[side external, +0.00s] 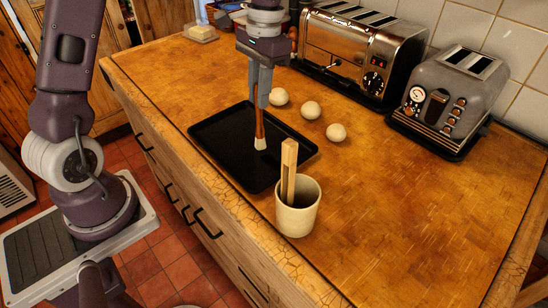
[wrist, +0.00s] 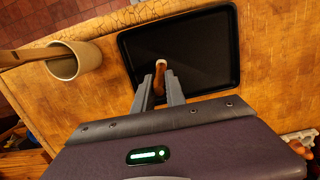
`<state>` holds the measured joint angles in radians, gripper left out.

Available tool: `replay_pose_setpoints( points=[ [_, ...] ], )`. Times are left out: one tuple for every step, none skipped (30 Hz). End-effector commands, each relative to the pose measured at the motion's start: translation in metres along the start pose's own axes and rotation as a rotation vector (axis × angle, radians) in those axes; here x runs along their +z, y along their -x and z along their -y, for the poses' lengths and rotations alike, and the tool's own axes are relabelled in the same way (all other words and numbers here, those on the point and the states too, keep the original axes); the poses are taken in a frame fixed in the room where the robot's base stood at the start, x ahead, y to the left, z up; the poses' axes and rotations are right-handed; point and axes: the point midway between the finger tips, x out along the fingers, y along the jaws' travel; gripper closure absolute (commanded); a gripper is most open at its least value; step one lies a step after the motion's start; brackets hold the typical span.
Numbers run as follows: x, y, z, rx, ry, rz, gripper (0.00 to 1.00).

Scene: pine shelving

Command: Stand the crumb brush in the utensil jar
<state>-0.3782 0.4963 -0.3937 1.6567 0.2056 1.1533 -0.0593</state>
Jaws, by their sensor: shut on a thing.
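The crumb brush (side external: 260,126) has a brown handle and pale bristles at its lower end. My gripper (side external: 261,104) is shut on its handle and holds it upright, bristles down, over the black tray (side external: 215,154). I cannot tell whether the bristles touch the tray. In the wrist view the brush (wrist: 160,73) shows between my two fingertips (wrist: 159,88). The cream utensil jar (side external: 297,218) stands on the counter in front of the tray, with a wooden utensil (side external: 289,168) leaning in it. The jar (wrist: 66,68) is at upper left in the wrist view.
Three pale round balls (side external: 310,110) lie behind the tray. A large chrome toaster (side external: 343,50) and a smaller grey toaster (side external: 448,98) stand along the tiled wall. A butter dish (side external: 202,33) is at the back left. The counter (side external: 420,220) right of the jar is clear.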

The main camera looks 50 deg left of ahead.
Motion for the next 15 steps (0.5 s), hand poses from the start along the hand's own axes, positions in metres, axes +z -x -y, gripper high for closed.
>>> replay_pose_setpoints(
  points=[
    [-0.001,0.003,-0.007,-0.001,0.0,-0.002,1.0],
    [-0.001,0.006,-0.013,-0.002,-0.008,-0.003,1.0],
    [-0.002,0.011,-0.023,-0.006,-0.029,-0.004,1.0],
    [-0.002,0.016,-0.033,-0.01,-0.05,-0.005,1.0],
    [-0.002,0.021,-0.044,-0.014,-0.074,-0.006,1.0],
    [-0.001,0.03,-0.06,-0.019,-0.11,-0.007,1.0],
    [0.001,0.036,-0.073,-0.024,-0.14,-0.006,1.0],
    [0.004,0.043,-0.087,-0.028,-0.17,-0.006,1.0],
    [0.008,0.052,-0.106,-0.033,-0.211,-0.007,1.0],
    [0.013,0.06,-0.119,-0.037,-0.241,-0.007,1.0],
    [0.018,0.067,-0.133,-0.04,-0.27,-0.008,1.0],
    [0.025,0.075,-0.15,-0.044,-0.31,-0.007,1.0],
    [0.031,0.081,-0.161,-0.047,-0.337,-0.007,1.0],
    [0.037,0.086,-0.172,-0.049,-0.363,-0.007,1.0],
    [0.044,0.093,-0.184,-0.051,-0.392,-0.007,1.0]
  ],
)
